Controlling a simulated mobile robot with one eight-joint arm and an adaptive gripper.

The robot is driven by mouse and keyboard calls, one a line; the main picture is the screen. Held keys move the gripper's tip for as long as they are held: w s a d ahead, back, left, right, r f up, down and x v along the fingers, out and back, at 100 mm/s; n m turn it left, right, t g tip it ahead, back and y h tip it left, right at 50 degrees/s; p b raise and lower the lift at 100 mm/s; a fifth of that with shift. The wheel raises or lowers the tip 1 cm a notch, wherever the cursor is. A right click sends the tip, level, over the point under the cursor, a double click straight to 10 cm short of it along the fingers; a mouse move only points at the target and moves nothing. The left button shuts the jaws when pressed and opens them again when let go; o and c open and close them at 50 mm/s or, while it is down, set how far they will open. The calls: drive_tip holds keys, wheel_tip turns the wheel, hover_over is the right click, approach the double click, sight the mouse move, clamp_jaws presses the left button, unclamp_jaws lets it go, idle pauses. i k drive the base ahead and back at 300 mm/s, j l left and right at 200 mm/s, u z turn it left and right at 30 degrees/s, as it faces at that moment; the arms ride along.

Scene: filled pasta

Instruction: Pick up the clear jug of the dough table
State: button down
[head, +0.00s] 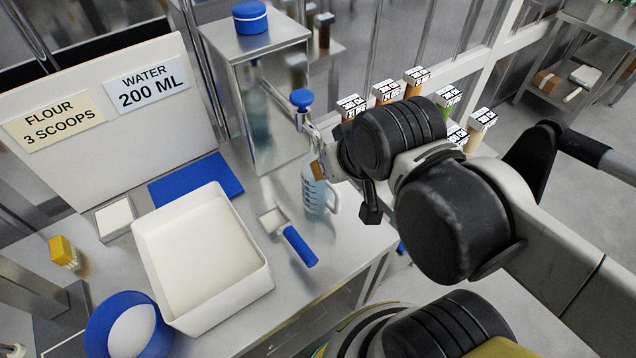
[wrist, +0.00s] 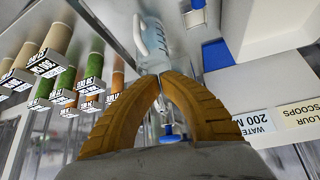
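The clear jug (head: 316,192) has a light blue tint and markings on its side. It stands upright near the right edge of the steel table (head: 350,240), with its handle to the right in the head view. In the wrist view the jug (wrist: 153,42) lies just past my fingertips, with its handle to the left. My gripper (wrist: 160,77) has tan ribbed fingers with the tips brought together at the jug's near rim. In the head view my gripper (head: 317,171) overlaps the top of the jug. The tips hide the pinched spot. Whether the jug is lifted cannot be told.
A scoop with a blue handle (head: 300,246) lies left of the jug. A large white bin (head: 262,284) and a blue mat (head: 200,180) are farther left. A steel box (head: 225,75) stands behind. Several labelled containers (head: 415,82) stand behind my arm.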

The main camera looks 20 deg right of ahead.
sight(318, 197)
drive_tip(key=l+u, duration=0.4)
drive_tip(key=k+l+u, duration=0.15)
drive_tip(key=u, duration=0.2)
drive_tip(key=k+l+u, duration=0.15)
drive_tip(key=l+u, duration=0.25)
drive_tip(key=k+l+u, duration=0.2)
drive_tip(key=u, duration=0.15)
